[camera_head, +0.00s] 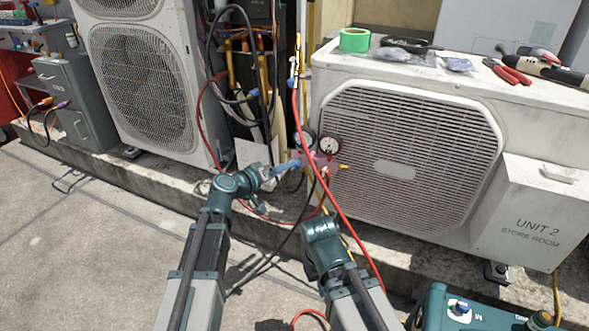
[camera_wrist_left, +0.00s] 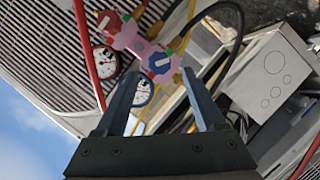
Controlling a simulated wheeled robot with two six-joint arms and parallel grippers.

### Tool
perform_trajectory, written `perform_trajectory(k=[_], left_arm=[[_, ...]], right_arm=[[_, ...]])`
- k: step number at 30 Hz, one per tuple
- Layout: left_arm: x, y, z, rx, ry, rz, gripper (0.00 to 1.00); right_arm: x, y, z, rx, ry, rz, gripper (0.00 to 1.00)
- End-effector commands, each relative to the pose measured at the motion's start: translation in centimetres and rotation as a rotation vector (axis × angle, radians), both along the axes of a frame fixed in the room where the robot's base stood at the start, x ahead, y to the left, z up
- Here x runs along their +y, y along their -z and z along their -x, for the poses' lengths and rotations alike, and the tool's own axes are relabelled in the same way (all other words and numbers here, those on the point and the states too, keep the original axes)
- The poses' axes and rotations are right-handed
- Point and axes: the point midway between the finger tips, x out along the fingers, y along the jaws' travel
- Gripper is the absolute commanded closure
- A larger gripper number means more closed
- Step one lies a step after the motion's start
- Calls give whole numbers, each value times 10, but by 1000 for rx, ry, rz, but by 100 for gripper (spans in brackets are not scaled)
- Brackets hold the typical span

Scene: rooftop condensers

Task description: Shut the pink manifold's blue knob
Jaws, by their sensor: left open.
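The pink manifold (camera_head: 320,160) hangs in front of the left side of the white condenser. In the left wrist view, the pink manifold (camera_wrist_left: 136,42) carries a blue knob (camera_wrist_left: 161,64) with a pale pointer bar and a red knob (camera_wrist_left: 108,22). My left gripper (camera_head: 289,166) reaches the manifold's left side. It also shows in the left wrist view (camera_wrist_left: 159,70), fingers open, with the blue knob framed between and apparently just beyond the fingertips. I cannot tell whether they touch it. The head view does not clearly show the blue knob. My right gripper is out of view.
Two round gauges (camera_head: 329,145) sit above the manifold. A red hose (camera_head: 307,150) crosses in front of it. The white condenser (camera_head: 412,160) stands behind, with green tape (camera_head: 355,39) and red pliers (camera_head: 507,72) on top. Pipes and cables crowd the left. The pavement (camera_head: 90,240) is mostly clear.

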Motion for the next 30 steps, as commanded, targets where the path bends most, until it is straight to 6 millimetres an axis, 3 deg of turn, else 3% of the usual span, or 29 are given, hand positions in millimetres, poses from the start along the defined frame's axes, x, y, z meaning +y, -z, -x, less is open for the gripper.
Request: perform_trajectory(k=[3,9,23,25,30], left_arm=[[-14,9,-20,-1,2,0,29],[-29,15,-38,0,1,-1,29],[-36,16,-45,0,0,0,29],[-36,16,-44,0,0,0,36],[-36,16,-44,0,0,0,67]], right_arm=[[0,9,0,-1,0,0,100],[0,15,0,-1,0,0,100],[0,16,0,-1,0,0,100],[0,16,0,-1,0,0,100],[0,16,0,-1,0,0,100]])
